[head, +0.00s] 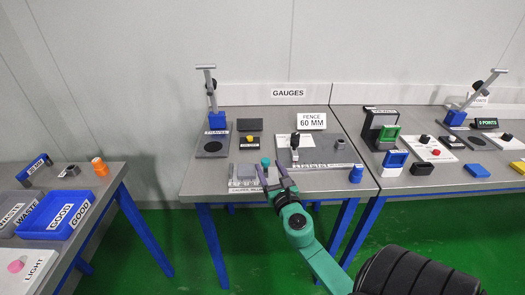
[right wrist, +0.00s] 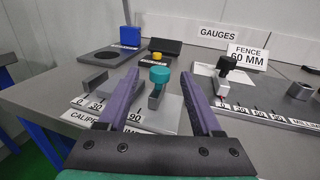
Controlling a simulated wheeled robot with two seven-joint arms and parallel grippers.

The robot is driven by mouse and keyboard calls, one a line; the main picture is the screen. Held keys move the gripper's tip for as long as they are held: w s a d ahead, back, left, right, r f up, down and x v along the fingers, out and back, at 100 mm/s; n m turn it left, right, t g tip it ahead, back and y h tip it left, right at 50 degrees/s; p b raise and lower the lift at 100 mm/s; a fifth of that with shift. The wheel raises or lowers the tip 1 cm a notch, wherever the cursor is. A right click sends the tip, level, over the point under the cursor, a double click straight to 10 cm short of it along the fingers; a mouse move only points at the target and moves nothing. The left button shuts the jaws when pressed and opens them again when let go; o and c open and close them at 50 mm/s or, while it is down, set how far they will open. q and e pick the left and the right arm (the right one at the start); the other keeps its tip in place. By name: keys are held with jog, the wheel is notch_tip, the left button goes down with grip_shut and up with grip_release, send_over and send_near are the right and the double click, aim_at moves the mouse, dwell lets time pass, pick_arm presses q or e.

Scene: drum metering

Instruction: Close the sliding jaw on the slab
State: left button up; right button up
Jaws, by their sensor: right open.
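The caliper (head: 244,184), a light grey plate with a printed scale, lies near the front edge of the middle table. Its sliding jaw (right wrist: 156,97) is a grey upright piece with a teal knob (right wrist: 159,75) on top; the knob also shows in the head view (head: 265,161). A grey block (head: 247,170) stands left of the knob; I cannot tell slab from fixed jaw there. In the right wrist view a grey piece (right wrist: 95,80) stands at the scale's left end. My right gripper (head: 272,171) is open, its purple fingers either side of the knob, apparently not touching it. My left gripper is out of view.
The fence gauge (head: 318,165) with its black-knobbed slider (head: 295,140) lies close to the right. A blue piece (head: 356,174) stands at the table's front right. Behind are a yellow-knobbed block (head: 249,141) and a stand with a blue body (head: 217,121).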

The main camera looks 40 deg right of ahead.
jog(key=x, duration=0.7)
jog(key=shift+w+f, duration=0.15)
jog(key=shift+w, duration=0.05)
jog(key=c, duration=1)
jog(key=shift+w+a, duration=0.55)
jog(key=shift+a, duration=0.15)
jog(key=shift+w+a, duration=0.15)
jog(key=shift+a, duration=0.05)
jog(key=o, duration=1)
